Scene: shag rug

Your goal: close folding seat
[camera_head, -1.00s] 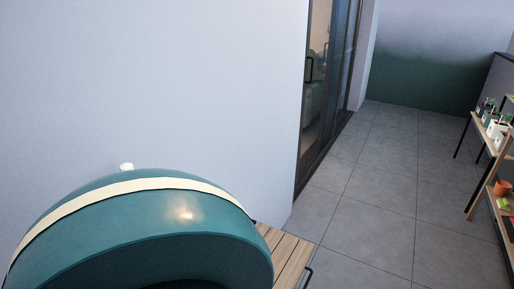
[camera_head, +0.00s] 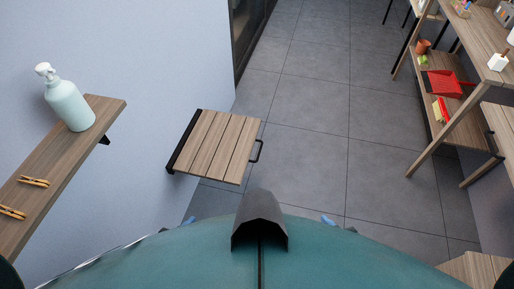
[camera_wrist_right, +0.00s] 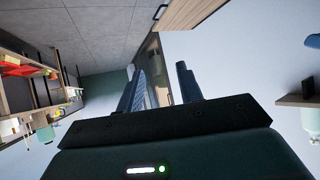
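The folding seat (camera_head: 213,147) is a slatted wooden panel with a dark hinge bar along the wall and a black loop handle on its right edge. It sticks out from the wall, folded down flat. In the right wrist view the wooden seat (camera_wrist_right: 196,13) shows upper right, beyond the fingers. My right gripper (camera_wrist_right: 160,88) is open and empty, its two dark fingers apart. In the head view a small blue tip of it (camera_head: 328,220) shows past my body. A blue tip at lower left (camera_head: 189,221) seems to be my left gripper; its fingers are mostly hidden.
A wooden wall shelf (camera_head: 62,165) at left holds a pale pump bottle (camera_head: 68,101) and clothespins (camera_head: 33,182). A wooden rack (camera_head: 440,122) at right holds a red dustpan (camera_head: 445,84) and a pot. The tiled floor (camera_head: 310,120) between seat and rack is clear.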

